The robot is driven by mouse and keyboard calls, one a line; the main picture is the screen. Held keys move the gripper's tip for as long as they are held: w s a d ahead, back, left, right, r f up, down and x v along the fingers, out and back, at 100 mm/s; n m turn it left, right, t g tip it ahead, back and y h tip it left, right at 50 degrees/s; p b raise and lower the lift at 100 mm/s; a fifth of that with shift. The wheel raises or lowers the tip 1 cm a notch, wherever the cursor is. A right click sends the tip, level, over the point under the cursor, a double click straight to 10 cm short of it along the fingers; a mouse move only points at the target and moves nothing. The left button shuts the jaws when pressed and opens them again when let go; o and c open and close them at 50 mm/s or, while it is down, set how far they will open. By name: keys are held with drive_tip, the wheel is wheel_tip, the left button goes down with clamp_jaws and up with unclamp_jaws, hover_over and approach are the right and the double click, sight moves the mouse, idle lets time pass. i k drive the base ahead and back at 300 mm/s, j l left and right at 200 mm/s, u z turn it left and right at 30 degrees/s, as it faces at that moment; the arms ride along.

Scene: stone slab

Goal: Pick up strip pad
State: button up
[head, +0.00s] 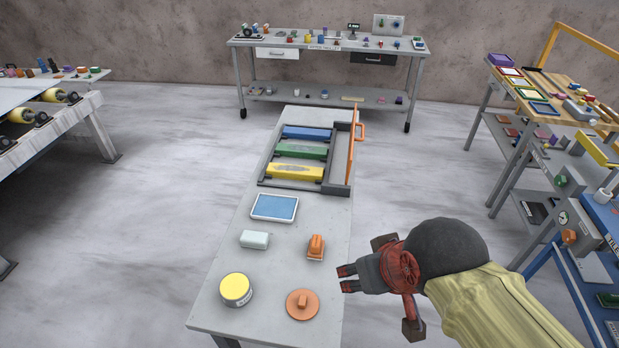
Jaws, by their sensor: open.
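My gripper (345,278) is open and empty, at the right edge of the grey slab (262,290), with its two dark, red-marked fingers pointing left. I cannot tell for sure which thing is the strip pad. A small orange block with a raised grip (316,246) lies up and left of the fingertips. A pale rounded block (255,240) lies left of it. A round orange disc with a knob (302,303) lies below and left of the fingertips. Blue (307,133), green (302,151) and yellow (295,172) long bars lie in a dark frame at the slab's far end.
A yellow-lidded tin (236,289) stands at the slab's near left. A blue-faced white tray (275,208) lies mid-slab. Cluttered benches stand at the back (330,42), left and right; open floor lies between.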

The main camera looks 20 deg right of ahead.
sight(315, 253)
drive_tip(key=i+j+z, duration=0.1)
drive_tip(key=j+z, duration=0.3)
drive_tip(key=j, duration=0.2)
drive_tip(key=j+z, duration=0.4)
drive_tip(key=j, duration=0.25)
drive_tip(key=j+z, duration=0.4)
drive_tip(key=i+j, duration=0.05)
drive_tip(key=j, duration=0.05)
